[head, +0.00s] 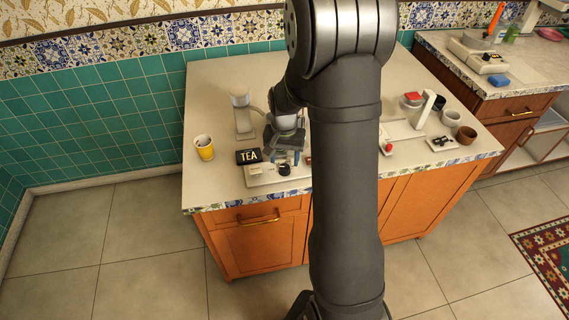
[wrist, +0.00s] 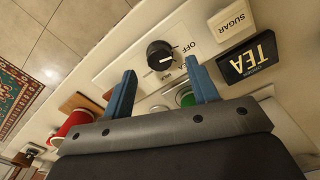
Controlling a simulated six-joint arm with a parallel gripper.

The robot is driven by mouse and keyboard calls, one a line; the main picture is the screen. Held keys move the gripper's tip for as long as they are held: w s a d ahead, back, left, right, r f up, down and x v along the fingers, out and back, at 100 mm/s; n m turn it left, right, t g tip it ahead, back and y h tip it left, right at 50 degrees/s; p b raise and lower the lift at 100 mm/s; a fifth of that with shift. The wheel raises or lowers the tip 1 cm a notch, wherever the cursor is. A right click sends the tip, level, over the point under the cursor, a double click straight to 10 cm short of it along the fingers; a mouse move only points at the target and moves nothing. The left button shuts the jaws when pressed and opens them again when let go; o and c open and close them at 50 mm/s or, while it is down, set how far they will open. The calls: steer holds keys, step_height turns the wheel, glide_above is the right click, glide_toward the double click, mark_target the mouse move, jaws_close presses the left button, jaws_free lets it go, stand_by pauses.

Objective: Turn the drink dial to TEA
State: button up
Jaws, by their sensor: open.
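The drink dial is a round black knob (wrist: 159,54) with a white mark, on a pale panel (wrist: 118,58). The word OFF is printed beside it; the other labels are partly hidden or too small to read. I cannot tell exactly where the mark points. My gripper (wrist: 161,66) has two blue fingers spread apart, with the knob just beyond and between their tips, and it holds nothing. In the head view my gripper (head: 285,156) is just behind and above the knob (head: 284,169). A black TEA block (wrist: 247,58) lies right of the fingers.
A white SUGAR block (wrist: 231,22) sits beside the TEA block. A green round part (wrist: 187,98) shows behind the right finger.

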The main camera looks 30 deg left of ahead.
mark_target(284, 167)
steer(key=shift+f, duration=1.6)
steer(key=c, duration=1)
steer(key=shift+o, duration=0.2)
steer(key=shift+m, duration=0.3)
steer(key=m, duration=0.4)
steer(key=shift+m, duration=2.7)
